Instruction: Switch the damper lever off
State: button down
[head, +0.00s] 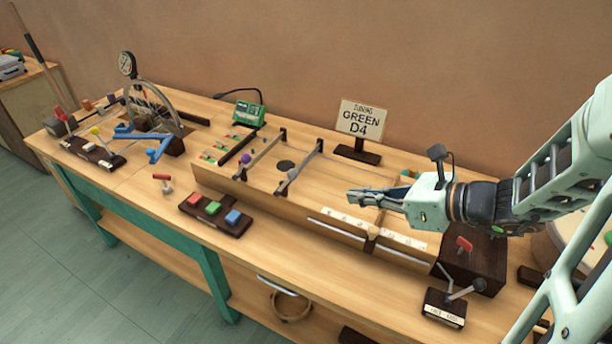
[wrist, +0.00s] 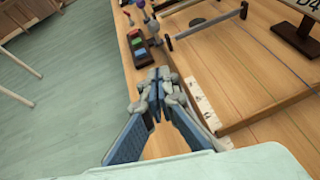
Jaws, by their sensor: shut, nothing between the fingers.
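My gripper (head: 356,197) is shut and empty, held above the right part of the wooden string box. In the wrist view its closed fingers (wrist: 157,82) are over the box's front edge and the bench. A grey lever with a round knob (head: 463,291) stands on a dark block with a white label (head: 444,310) at the bench's front right, below and right of my gripper. The label is too small to read surely. I cannot tell which one is the damper lever. Neither is clear in the wrist view.
The string box (head: 330,190) fills the middle of the bench. A block with red, green and blue buttons (head: 215,210) sits at its front left; it also shows in the wrist view (wrist: 139,47). A sign reading GREEN D4 (head: 361,121) stands behind. A small red-topped lever (head: 163,184) is further left.

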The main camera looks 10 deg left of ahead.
dwell(0.3)
jog(key=w+a+r+b+x, duration=0.1)
jog(key=r+x, duration=0.1)
jog(key=x, duration=1)
jog(key=shift+a+r, duration=0.15)
jog(key=shift+a, duration=0.2)
jog(key=shift+w+r, duration=0.1)
jog(key=shift+r, duration=0.05)
jog(key=shift+a+r+h+p, duration=0.1)
jog(key=shift+a+h+p, duration=0.15)
jog(key=shift+p, duration=0.6)
